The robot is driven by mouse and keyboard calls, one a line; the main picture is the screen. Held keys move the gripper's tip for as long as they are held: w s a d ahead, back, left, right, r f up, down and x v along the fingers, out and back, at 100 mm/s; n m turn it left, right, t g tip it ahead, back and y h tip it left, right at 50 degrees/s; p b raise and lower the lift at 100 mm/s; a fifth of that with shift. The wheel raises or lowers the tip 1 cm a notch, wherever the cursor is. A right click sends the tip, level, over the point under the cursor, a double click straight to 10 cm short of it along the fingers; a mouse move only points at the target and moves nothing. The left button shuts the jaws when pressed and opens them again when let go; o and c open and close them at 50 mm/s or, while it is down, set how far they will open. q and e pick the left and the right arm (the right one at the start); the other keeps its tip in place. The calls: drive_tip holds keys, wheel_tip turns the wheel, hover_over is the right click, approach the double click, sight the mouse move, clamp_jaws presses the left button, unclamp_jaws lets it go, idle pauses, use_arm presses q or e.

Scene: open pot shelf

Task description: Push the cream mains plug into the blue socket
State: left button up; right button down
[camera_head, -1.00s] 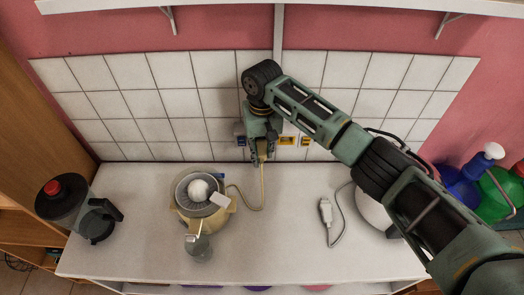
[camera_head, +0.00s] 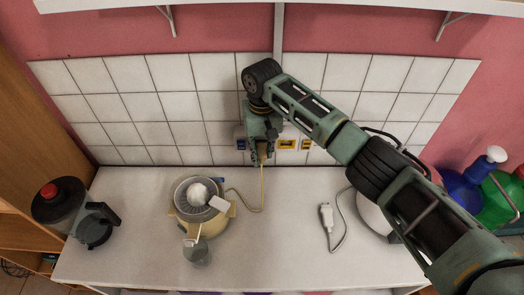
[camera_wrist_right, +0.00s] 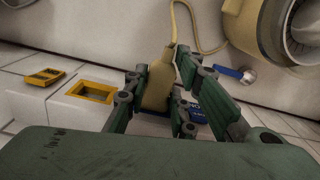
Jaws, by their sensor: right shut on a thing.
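My right gripper (camera_head: 262,152) is at the tiled wall, pointing down, and is shut on the cream mains plug (camera_wrist_right: 157,85). In the right wrist view the plug sits between the fingers (camera_wrist_right: 158,98), its cord leaving at the top. Its pins are hidden. In the head view a blue socket (camera_head: 240,143) shows on the wall just left of the gripper. Some blue (camera_wrist_right: 198,117) also shows behind the fingers in the wrist view. I cannot tell whether the plug touches a socket. My left gripper is not in view.
The yellow cord (camera_head: 261,195) runs to a cream juicer (camera_head: 218,222). A white plug (camera_head: 326,215) lies on the counter (camera_head: 130,240) by a white appliance (camera_head: 370,215). A dark jug (camera_head: 62,205) stands left.

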drive_tip(key=c, duration=1.4)
unclamp_jaws()
drive_tip(key=shift+w, duration=0.15)
drive_tip(key=o, duration=0.6)
drive_tip(key=shift+o, duration=0.2)
drive_tip(key=shift+a, duration=0.1)
